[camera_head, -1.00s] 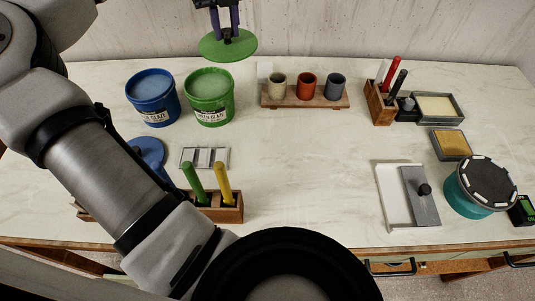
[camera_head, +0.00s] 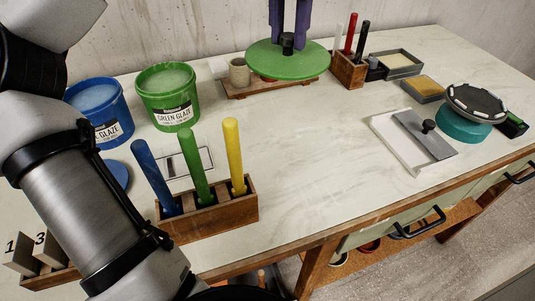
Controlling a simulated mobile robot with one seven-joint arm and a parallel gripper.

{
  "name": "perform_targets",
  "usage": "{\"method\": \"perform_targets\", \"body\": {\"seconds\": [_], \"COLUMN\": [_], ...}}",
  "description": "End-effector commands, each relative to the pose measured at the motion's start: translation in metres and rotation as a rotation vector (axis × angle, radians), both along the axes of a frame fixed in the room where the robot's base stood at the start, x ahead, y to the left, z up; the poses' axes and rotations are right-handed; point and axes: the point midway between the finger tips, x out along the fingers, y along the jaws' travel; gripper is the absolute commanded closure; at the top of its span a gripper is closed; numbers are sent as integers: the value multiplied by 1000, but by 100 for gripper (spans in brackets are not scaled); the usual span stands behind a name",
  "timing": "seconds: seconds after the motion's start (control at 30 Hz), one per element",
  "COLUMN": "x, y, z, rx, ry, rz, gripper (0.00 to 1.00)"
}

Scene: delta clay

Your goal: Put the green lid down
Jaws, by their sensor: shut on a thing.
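The green lid (camera_head: 305,63) is a flat green disc with a dark knob in the middle. My gripper (camera_head: 288,38) is shut on this knob and holds the lid roughly level in the air. In the picture the lid covers most of the wooden cup rack (camera_head: 238,92), and only one beige cup (camera_head: 239,72) shows beside it. The green glaze bucket (camera_head: 168,97) stands uncovered to the left, with pale glaze at its top.
A blue glaze bucket (camera_head: 100,113) stands left of the green one. A wooden holder (camera_head: 222,211) with blue, green and yellow sticks is in front. A pen box (camera_head: 347,72) and trays stand at the right back. The middle of the table is clear.

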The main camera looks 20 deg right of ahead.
Motion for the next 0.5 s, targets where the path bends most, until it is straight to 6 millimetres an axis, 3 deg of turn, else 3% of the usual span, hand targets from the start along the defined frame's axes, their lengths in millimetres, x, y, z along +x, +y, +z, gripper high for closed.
{"method": "perform_targets", "body": {"seconds": [0.5], "x": [-1], "y": [0], "z": [-125], "rx": [0], "ry": [4], "rz": [-6], "gripper": [99]}}
